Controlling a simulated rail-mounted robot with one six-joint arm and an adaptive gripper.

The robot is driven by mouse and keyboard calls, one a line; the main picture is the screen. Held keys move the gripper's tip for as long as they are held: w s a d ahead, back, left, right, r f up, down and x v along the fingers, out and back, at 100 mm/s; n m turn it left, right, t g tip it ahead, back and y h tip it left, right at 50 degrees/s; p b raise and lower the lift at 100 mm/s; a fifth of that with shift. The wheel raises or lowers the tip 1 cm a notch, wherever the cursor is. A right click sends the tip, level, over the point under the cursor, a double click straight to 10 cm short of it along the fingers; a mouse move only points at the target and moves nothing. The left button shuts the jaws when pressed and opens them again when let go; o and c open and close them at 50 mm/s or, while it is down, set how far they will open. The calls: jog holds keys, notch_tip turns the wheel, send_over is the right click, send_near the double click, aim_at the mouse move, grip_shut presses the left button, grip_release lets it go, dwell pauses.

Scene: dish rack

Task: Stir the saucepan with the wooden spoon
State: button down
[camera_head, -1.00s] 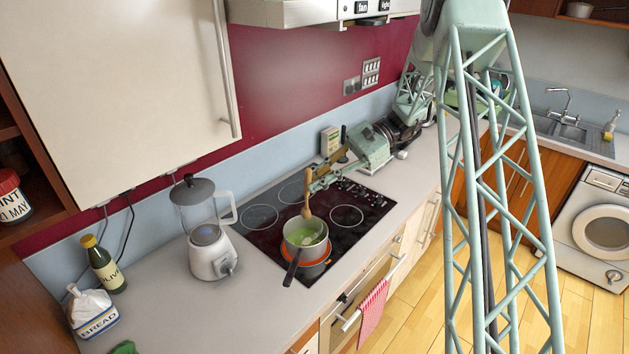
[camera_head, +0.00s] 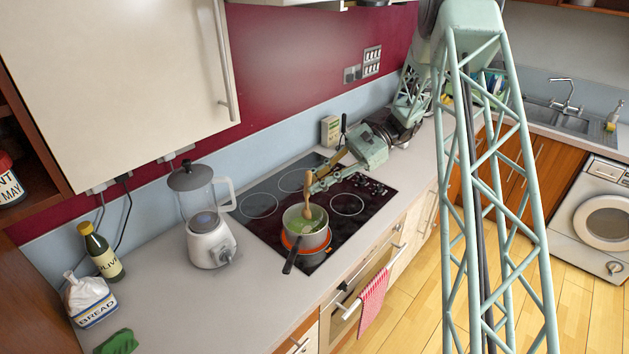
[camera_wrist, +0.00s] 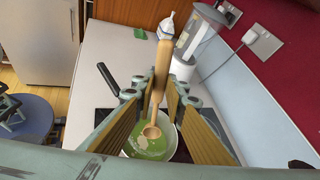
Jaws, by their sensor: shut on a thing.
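The saucepan (camera_head: 305,240) stands on the front burner of the black hob, its dark handle pointing to the front left. It holds green liquid with a pale patch. My gripper (camera_head: 314,184) is above the pan and shut on the wooden spoon (camera_head: 307,197). The spoon is near upright with its bowl down inside the pan. In the wrist view the spoon (camera_wrist: 160,75) runs between the two wooden-faced fingers, its bowl in the green soup. The saucepan (camera_wrist: 172,152) is partly hidden there by the fingers.
The blender (camera_head: 209,232) stands on the worktop left of the hob. The olive oil bottle (camera_head: 102,252), bread bag (camera_head: 88,300) and a green cloth (camera_head: 115,342) are further left. A timer-like box (camera_head: 331,131) stands behind the hob by the wall. A red towel (camera_head: 373,298) hangs on the oven.

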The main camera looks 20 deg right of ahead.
aim_at(306, 195)
jog(key=shift+w+a+f+b, duration=0.3)
jog(key=shift+a+f, duration=0.1)
jog(key=shift+f, duration=0.55)
jog(key=shift+w+a+f+b, duration=0.15)
jog(key=shift+a+f+b, duration=0.25)
jog(key=shift+f, duration=0.5)
jog(key=shift+w+a+f+b, duration=0.25)
jog(key=shift+a+f, duration=0.15)
jog(key=shift+f, duration=0.55)
jog(key=shift+s+d, duration=0.35)
jog(key=shift+d, duration=0.3)
jog(key=shift+s+d, duration=0.3)
jog(key=shift+d, duration=0.3)
dwell(0.6)
dwell(0.5)
jog(key=shift+w, duration=0.1)
